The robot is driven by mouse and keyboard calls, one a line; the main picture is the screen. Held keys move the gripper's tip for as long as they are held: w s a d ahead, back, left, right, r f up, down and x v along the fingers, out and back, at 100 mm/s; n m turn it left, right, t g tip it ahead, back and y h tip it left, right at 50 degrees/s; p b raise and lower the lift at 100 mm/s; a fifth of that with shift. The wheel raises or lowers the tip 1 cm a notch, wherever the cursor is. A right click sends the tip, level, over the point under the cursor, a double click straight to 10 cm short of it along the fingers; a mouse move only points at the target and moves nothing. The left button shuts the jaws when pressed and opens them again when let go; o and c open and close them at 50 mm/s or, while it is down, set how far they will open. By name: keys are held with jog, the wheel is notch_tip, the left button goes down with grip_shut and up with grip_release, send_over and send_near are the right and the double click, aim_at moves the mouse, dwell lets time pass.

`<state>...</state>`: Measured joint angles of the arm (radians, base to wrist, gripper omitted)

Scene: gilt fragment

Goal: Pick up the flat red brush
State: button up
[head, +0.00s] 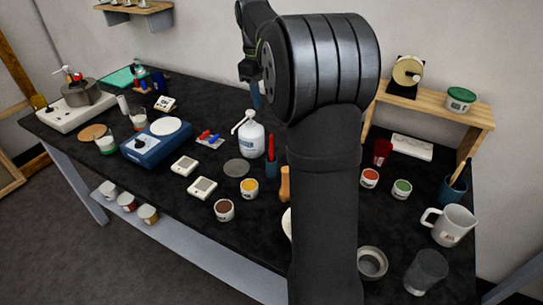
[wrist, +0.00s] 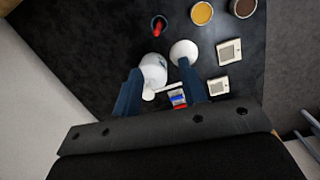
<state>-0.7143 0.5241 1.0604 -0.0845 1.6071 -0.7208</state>
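A red-handled tool (head: 271,148) stands upright in a small blue cup (head: 271,168) on the black table, right of the white pump bottle; I cannot tell its brush end. It shows from above in the wrist view (wrist: 158,27), at the top. A red piece (head: 205,134) and a blue piece lie on a small pale rest left of the bottle, and also show in the wrist view (wrist: 179,106). My gripper (wrist: 161,88) is open, its blue fingers apart and nothing held. In the head view my arm hides most of it.
The white pump bottle (head: 249,138) stands close to the cup. A grey disc (head: 236,167), a yellow paint jar (head: 249,188), a brown jar (head: 224,210) and two white-framed squares (head: 202,188) lie nearby. A blue hotplate (head: 157,142) is at left. A wooden shelf (head: 430,106) stands at right.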

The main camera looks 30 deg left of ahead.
jog(key=n, duration=0.4)
send_over(272, 145)
jog(key=a, duration=0.2)
notch_tip(272, 145, down, 11)
jog(key=f, duration=0.1)
jog(key=d+f, duration=0.1)
jog(key=f, duration=0.3)
jog(key=shift+w+d, duration=0.25)
jog(key=shift+d, duration=0.1)
jog(key=shift+f, duration=0.4)
grip_shut()
